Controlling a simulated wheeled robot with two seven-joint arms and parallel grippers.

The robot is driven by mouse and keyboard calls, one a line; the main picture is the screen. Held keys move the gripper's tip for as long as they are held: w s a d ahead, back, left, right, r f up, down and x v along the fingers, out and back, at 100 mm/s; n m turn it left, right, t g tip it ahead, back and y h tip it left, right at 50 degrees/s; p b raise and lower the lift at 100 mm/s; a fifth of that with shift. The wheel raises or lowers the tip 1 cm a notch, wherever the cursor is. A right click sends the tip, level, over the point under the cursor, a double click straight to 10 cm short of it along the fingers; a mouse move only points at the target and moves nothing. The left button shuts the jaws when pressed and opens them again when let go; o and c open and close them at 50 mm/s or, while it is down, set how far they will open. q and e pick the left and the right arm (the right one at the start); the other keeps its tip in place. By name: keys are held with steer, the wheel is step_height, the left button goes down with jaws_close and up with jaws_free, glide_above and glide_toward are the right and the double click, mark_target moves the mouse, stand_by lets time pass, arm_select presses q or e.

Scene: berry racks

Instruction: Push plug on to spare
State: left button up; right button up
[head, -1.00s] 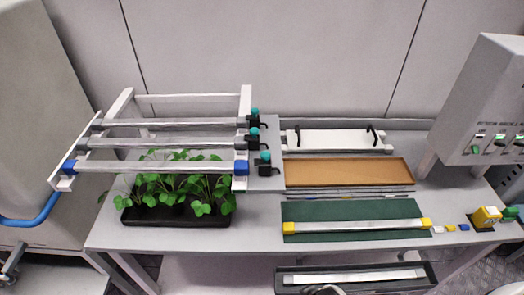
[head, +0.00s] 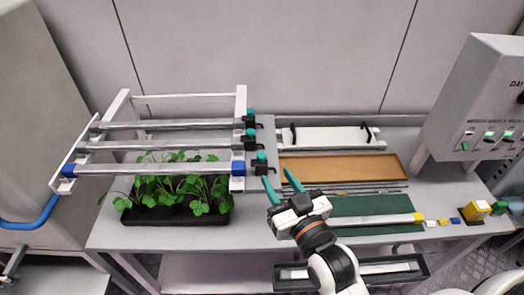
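The spare bar (head: 370,221) is a silver tube on the green mat (head: 352,205). A yellow plug (head: 418,218) is on its right end; its left end is hidden behind my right gripper. My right gripper (head: 281,180) has teal fingers spread apart, with nothing between them. It is over the table near the mat's left edge. My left gripper is not in view.
A white rack (head: 243,115) holds three tubes over a black plant tray (head: 160,215). Black valves with teal caps (head: 261,160) sit at its right side. A brown tray (head: 345,167) lies behind the mat. A control box (head: 480,100) stands at right.

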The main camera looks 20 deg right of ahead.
mark_target(263, 158)
steer(key=w, duration=0.2)
steer(key=w+p, duration=0.1)
steer(key=w, duration=0.2)
steer(key=w+a+p, duration=0.1)
steer(key=w, duration=0.2)
steer(key=shift+w, duration=0.55)
steer(key=shift+a, duration=0.1)
jaws_close()
